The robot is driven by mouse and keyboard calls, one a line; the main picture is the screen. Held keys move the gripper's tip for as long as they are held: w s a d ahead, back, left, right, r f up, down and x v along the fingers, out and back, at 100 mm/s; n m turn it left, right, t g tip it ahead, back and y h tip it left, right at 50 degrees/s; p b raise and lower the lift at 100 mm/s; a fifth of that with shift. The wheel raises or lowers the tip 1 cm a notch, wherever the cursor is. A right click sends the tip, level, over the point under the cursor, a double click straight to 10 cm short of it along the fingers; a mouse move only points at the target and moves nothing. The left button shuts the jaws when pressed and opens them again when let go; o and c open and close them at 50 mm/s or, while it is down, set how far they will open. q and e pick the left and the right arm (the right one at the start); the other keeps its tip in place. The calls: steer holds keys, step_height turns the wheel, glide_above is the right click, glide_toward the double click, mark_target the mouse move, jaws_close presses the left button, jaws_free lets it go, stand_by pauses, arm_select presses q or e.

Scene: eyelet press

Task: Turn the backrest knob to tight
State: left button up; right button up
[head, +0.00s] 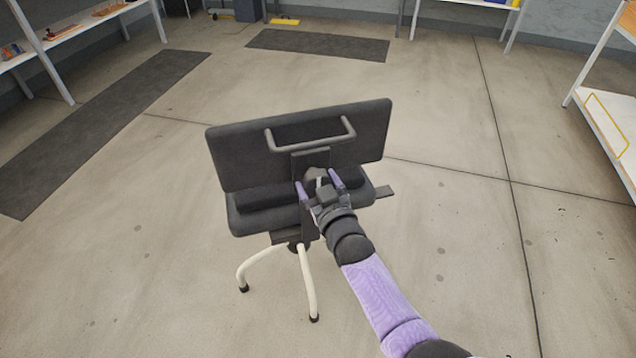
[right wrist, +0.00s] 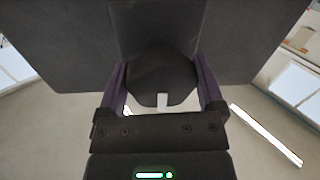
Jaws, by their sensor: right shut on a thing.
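A dark chair (head: 300,125) stands in the middle of the floor with the back of its backrest toward me. A grey bar handle sits on the backrest, and the dark backrest knob (head: 317,175) is below it on the upright bracket. My right gripper (head: 320,187) is at the knob, its two purple fingers on either side. In the right wrist view the round dark knob (right wrist: 161,78) lies between the fingers, with a pale mark on its lower edge, and the gripper is shut on it. My left gripper is not in view.
The chair has pale curved legs (head: 308,285) and a flat dark lever (head: 385,192) at the right of its seat. Dark mats (head: 318,45) lie on the floor behind and left. Shelves stand along the left and right edges. The floor around the chair is clear.

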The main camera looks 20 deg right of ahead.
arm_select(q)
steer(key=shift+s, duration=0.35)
arm_select(e)
steer(key=o, duration=1)
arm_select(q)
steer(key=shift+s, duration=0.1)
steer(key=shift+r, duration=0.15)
arm_select(e)
steer(key=shift+s, duration=0.1)
arm_select(q)
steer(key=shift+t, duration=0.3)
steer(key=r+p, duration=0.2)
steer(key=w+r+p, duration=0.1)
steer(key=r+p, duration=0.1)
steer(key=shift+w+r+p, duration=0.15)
steer(key=shift+p, duration=0.25)
arm_select(e)
steer(key=s, duration=0.9)
steer(key=shift+s+d+r, duration=0.1)
steer(key=shift+s+d, duration=0.15)
steer(key=shift+s, duration=0.1)
